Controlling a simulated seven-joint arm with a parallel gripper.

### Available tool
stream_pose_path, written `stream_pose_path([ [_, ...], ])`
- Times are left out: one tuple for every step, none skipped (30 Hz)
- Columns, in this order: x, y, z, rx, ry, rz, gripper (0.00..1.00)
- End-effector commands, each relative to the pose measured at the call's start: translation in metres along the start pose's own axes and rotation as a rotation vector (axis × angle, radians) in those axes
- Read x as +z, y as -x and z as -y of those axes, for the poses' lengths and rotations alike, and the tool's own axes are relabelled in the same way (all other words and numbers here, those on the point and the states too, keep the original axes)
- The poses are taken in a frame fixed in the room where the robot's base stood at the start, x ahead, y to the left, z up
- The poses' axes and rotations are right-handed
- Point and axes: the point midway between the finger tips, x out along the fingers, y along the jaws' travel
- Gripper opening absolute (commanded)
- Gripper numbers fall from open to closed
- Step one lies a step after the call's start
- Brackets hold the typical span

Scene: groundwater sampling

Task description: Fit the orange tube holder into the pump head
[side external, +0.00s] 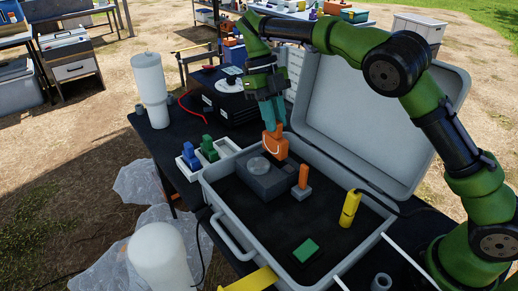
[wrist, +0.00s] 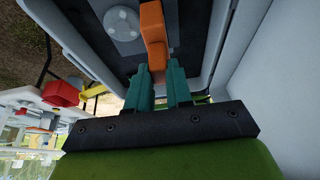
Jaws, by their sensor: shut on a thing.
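My gripper (side external: 273,127) points down over the open grey case, its teal fingers shut on the orange tube holder (side external: 275,148). In the wrist view the holder (wrist: 153,30) sticks out beyond the fingertips (wrist: 160,72). The pump (side external: 270,184) is a dark grey box with a pale round disc (side external: 259,165) on top, standing in the case. It also shows in the wrist view, with the disc (wrist: 121,22) left of the holder. The holder is at the pump's far right edge in the side view; I cannot tell whether they touch. The fingers hide the holder's upper part.
A small orange piece on a grey block (side external: 302,191) stands right of the pump. A yellow cylinder (side external: 350,208) and a green block (side external: 305,250) are in the case. The raised lid (side external: 365,120) stands behind. A white tray (side external: 208,155) with blue and green pieces lies left.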

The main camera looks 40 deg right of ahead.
Motion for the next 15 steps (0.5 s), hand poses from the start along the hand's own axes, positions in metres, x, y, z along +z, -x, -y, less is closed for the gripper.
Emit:
stream_pose_path([
  [0.003, -0.009, -0.001, 0.001, -0.003, -0.005, 0.0],
  [0.004, -0.013, -0.001, 0.001, -0.003, -0.004, 0.0],
  [0.007, -0.018, -0.001, 0.002, -0.003, -0.003, 0.0],
  [0.008, -0.021, -0.001, 0.001, -0.002, -0.002, 0.0],
  [0.009, -0.023, -0.001, 0.0, -0.002, -0.002, 0.0],
  [0.011, -0.026, -0.001, 0.001, -0.002, -0.002, 0.0],
  [0.012, -0.029, -0.001, 0.001, -0.001, -0.002, 0.0],
  [0.013, -0.033, -0.001, 0.0, -0.001, -0.002, 0.0],
  [0.015, -0.039, -0.001, 0.001, -0.002, -0.003, 0.0],
  [0.017, -0.043, -0.001, 0.0, 0.0, -0.003, 0.0],
  [0.019, -0.048, -0.001, 0.0, 0.0, -0.003, 0.0],
  [0.021, -0.053, -0.001, 0.001, -0.001, -0.004, 0.0],
  [0.023, -0.057, -0.001, 0.0, 0.0, -0.003, 0.0],
  [0.024, -0.059, -0.001, 0.0, 0.0, -0.002, 0.0],
  [0.025, -0.061, -0.001, 0.001, 0.0, 0.0, 0.0],
])
